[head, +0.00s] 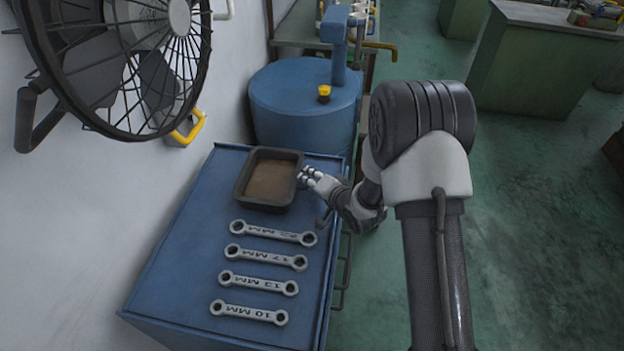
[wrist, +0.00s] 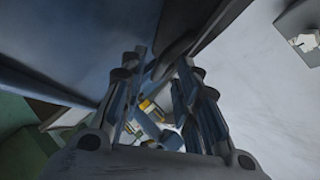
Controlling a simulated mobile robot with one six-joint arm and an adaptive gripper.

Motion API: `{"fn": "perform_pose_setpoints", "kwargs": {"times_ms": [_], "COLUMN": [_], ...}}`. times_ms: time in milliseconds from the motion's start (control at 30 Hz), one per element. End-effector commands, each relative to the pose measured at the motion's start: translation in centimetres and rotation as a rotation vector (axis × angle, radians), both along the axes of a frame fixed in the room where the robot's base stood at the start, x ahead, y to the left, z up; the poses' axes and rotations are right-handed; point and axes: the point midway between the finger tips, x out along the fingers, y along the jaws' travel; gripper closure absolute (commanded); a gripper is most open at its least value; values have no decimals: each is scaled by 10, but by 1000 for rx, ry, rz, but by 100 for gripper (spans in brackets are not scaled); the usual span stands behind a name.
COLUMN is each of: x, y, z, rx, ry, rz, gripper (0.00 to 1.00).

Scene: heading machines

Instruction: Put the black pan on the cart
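The black pan (head: 245,190) is a rectangular, shallow dish with a brown inside. It sits upright at the far end of a blue cabinet top (head: 185,240) in the head view. I cannot tell whether this cabinet is the cart; no other cart shows clearly. My gripper (head: 306,177) is at the pan's right rim, very close to it; whether they touch is unclear. In the wrist view my gripper (wrist: 166,62) has its fingers apart, with a gap between them. A dark edge beyond the fingertips may be the pan.
Several wrenches, one the 10 MM wrench (head: 249,312), lie in a row nearer on the cabinet top. A blue drum (head: 290,105) with a yellow-capped part stands behind. A fan (head: 120,60) hangs at left by the wall. Green floor (head: 545,220) is open at right.

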Motion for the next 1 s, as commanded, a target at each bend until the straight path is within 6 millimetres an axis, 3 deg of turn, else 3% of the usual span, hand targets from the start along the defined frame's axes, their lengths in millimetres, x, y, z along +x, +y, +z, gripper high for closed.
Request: {"fn": "perform_pose_setpoints", "kwargs": {"times_ms": [600, 867, 1000], "x": [-85, -91, -86], "y": [-47, -51, -61], "z": [49, 53, 71], "rx": [0, -5, -104], "ry": [0, -2, -9], "rz": [-2, 0, -5], "gripper": [71, 71, 71]}}
